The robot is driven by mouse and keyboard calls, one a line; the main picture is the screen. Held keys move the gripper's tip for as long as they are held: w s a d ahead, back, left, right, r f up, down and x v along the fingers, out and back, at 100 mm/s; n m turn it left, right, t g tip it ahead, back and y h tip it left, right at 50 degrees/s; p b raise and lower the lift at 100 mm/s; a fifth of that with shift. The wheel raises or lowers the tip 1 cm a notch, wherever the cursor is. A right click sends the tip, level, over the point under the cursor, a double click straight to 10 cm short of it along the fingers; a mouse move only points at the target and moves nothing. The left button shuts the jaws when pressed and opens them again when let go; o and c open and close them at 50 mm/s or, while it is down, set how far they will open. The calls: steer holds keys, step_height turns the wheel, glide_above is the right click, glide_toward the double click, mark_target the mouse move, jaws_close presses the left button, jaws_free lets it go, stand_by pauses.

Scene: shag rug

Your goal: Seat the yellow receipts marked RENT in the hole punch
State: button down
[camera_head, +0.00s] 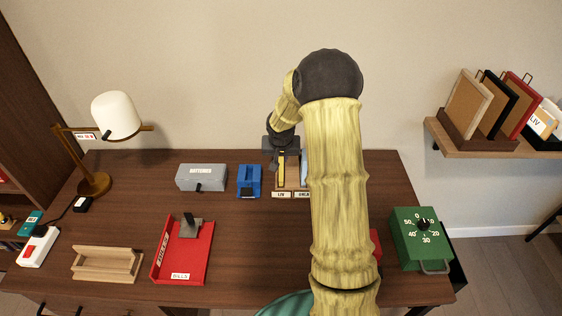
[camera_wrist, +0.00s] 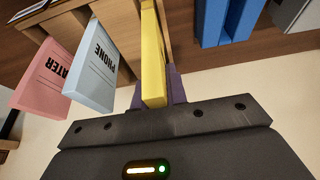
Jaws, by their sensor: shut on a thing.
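My gripper (camera_wrist: 158,98) is shut on the narrow yellow receipts (camera_wrist: 152,55), which show edge-on between its fingers in the wrist view; no RENT mark is visible. In the head view my gripper (camera_head: 282,148) is over the wooden sorter (camera_head: 291,187) at the back of the desk, and the yellow receipts (camera_head: 281,166) hang below it. I cannot tell whether their lower end is inside the sorter or clear of it. The blue device with a slot (camera_head: 249,181), seemingly the hole punch, stands just left of the sorter. It also shows in the wrist view (camera_wrist: 240,22).
A pale blue PHONE stack (camera_wrist: 90,65) and pink WATER stack (camera_wrist: 47,78) stand beside the yellow one. A grey BATTERIES box (camera_head: 201,178) is left of the blue device. A red BILLS tray (camera_head: 190,262) lies in front. My arm hides the desk's right-middle part.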

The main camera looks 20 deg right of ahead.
step_height(320, 180, up, 8)
steer(key=shift+r, duration=0.1)
stand_by(0.7)
